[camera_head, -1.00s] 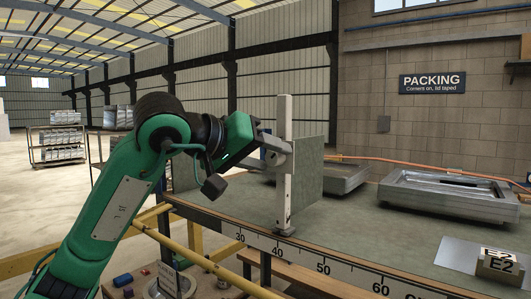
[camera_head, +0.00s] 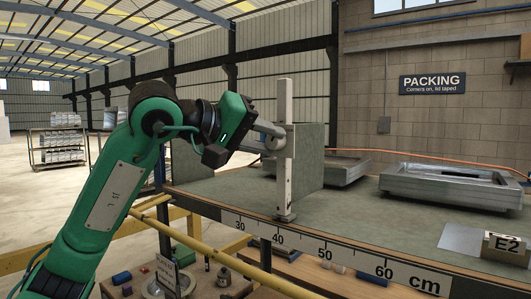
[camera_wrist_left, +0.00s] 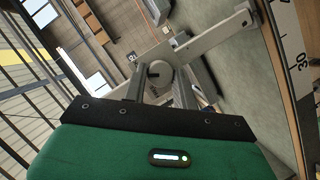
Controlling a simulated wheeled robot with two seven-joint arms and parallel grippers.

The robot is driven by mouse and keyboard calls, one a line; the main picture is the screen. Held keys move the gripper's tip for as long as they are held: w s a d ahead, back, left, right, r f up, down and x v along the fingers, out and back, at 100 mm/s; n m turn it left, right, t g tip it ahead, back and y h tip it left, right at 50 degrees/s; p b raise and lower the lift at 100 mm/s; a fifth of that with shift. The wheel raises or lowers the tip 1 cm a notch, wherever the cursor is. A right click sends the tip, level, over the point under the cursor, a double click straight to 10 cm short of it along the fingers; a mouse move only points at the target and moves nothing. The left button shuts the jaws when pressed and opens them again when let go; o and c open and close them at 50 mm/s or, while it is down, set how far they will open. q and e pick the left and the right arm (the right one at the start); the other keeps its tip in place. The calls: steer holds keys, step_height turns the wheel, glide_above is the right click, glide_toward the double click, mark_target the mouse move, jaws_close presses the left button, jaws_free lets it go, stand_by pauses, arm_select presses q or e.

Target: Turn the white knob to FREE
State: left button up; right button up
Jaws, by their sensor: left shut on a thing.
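My left gripper (camera_head: 268,134) reaches in from the left to the upright pale post (camera_head: 285,165) at the bench's near edge. In the left wrist view its fingers (camera_wrist_left: 160,85) are shut on a rounded pale knob (camera_wrist_left: 158,70), one finger on each side. The knob is mostly hidden by the gripper and post in the head view. No FREE mark or pointer can be read. The post also shows as a long pale bar (camera_wrist_left: 212,35) in the left wrist view. My right gripper is not in view.
A grey-green panel (camera_head: 310,155) stands right behind the post. The bench (camera_head: 375,220) has a scale along its front edge. Metal trays (camera_head: 450,185) lie at the back right, with an E2 block (camera_head: 506,250) on the right. A yellow rail (camera_head: 205,245) runs below the bench.

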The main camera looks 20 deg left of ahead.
arm_select(q)
steer(key=n+h+b, duration=0.1)
steer(key=n+b, duration=0.1)
steer(key=b, duration=0.1)
steer(key=f+n+t+h+b, duration=0.1)
steer(key=n+b, duration=0.2)
steer(key=b, duration=0.1)
steer(key=n+t+h+b, duration=0.1)
steer(key=n+b, duration=0.2)
steer(key=b, duration=0.1)
steer(key=shift+a+f+h, duration=0.1)
steer(key=shift+f+h, duration=0.15)
steer(key=shift+h, duration=0.05)
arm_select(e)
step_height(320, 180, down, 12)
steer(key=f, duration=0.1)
arm_select(q)
steer(key=n+t+b, duration=0.1)
steer(key=n+b, duration=0.3)
steer(key=shift+r+n+t+b, duration=0.15)
steer(key=shift+n+t+b, duration=0.25)
steer(key=shift+n+b, duration=0.55)
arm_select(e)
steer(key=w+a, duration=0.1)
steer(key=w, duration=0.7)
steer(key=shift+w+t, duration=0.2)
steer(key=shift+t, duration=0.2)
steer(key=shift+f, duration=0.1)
